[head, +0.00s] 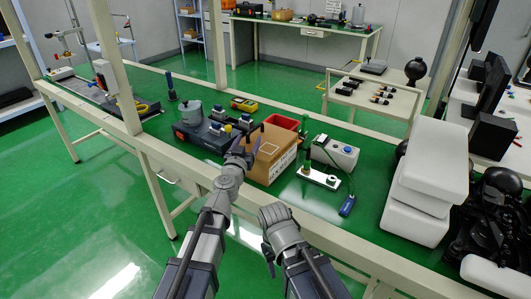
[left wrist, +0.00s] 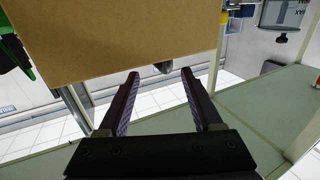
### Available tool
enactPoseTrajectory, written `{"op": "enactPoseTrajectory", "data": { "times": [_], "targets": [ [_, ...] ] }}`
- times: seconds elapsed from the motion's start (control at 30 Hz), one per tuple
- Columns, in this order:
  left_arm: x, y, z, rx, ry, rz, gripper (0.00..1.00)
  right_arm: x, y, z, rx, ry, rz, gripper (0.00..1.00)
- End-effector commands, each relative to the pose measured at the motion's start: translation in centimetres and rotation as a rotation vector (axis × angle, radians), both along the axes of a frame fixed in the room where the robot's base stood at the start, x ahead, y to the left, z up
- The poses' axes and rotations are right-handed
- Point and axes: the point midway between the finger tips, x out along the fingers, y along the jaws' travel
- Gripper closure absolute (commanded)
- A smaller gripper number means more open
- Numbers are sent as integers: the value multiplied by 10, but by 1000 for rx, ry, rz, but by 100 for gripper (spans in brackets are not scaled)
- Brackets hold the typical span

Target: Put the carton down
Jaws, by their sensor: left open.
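The carton (head: 270,163), a brown cardboard box with dark print on one side, sits on the green bench top (head: 385,165). In the left wrist view a plain brown face of the carton (left wrist: 115,35) fills the upper part, just beyond the fingertips. My left gripper (head: 243,148) is at the left side of the carton in the head view. Its two dark fingers (left wrist: 160,80) stand apart with nothing gripped between them. I cannot tell whether a finger touches the carton. My right gripper (head: 270,252) is low in front of the bench, and its jaws are not clear.
A red tray (head: 281,122) is behind the carton. A dark unit with a grey pot (head: 191,113) stands to its left. A white stand (head: 318,178) and a white container (head: 335,152) are to its right. Large white blocks (head: 426,180) stand farther right. A beige rail (head: 335,222) runs along the front.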

Motion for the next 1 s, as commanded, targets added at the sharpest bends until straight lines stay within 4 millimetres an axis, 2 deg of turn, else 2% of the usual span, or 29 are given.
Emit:
{"op": "enactPoseTrajectory", "data": {
  "times": [0.2,0.3,0.53,1.0],
  "targets": [
    [34,-6,1,0,0,0,33,0,0,1,0,0,0,50],
    [45,-9,1,0,0,0,33,0,0,1,0,0,0,50],
    [45,-9,1,0,0,0,33,0,0,1,0,0,0,50],
    [44,-9,1,0,0,-1,85,0,0,1,0,0,0,50]
  ]
}}
